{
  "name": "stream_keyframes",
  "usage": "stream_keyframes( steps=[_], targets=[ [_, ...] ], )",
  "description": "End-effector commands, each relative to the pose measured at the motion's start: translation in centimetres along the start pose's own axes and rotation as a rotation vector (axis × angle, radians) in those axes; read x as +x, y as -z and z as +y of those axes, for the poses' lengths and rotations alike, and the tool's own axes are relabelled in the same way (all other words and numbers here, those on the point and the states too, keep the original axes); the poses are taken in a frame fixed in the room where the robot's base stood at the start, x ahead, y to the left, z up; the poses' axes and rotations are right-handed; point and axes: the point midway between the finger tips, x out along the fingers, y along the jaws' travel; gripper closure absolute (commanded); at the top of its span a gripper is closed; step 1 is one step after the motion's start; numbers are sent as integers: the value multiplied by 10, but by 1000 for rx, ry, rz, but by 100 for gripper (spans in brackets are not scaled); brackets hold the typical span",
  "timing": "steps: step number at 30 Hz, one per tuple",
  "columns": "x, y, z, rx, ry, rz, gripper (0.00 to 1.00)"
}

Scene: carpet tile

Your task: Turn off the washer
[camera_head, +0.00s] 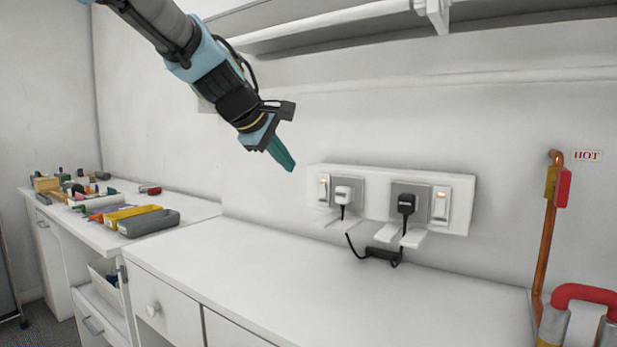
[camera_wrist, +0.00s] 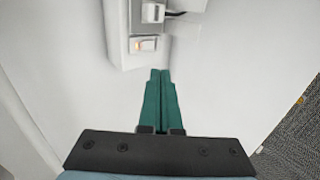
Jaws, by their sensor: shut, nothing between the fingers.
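A white socket panel (camera_head: 375,183) is on the wall above the counter. Its left switch (camera_head: 323,189) has a lit orange lamp and sits beside a white plug (camera_head: 343,195). Its right switch (camera_head: 440,204) also shows an orange lamp, beside a black plug (camera_head: 407,203). No washer is seen, and no readable label tells which switch is its own. My gripper (camera_head: 290,168) is shut and empty, just left of and above the panel's left end. In the wrist view, the shut green fingertips (camera_wrist: 160,72) are near a lit switch (camera_wrist: 143,44), with a visible gap.
Dark cords hang from both plugs, and pale tags stick out below the panel. The white counter (camera_head: 260,270) below is largely clear. A copper pipe (camera_head: 545,230) with a red handle rises at the right. A side bench (camera_head: 190,208) at left holds bins and small items. A shelf overhangs above.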

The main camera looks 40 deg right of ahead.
Motion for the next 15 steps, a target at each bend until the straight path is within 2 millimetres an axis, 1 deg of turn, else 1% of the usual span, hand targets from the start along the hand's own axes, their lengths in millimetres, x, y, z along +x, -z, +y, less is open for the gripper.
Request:
stream_keyframes(
  steps=[5,15],
  targets=[
    [21,-1,0,-1,4,-2,100],
    [90,0,0,-1,4,-1,100]
  ],
)
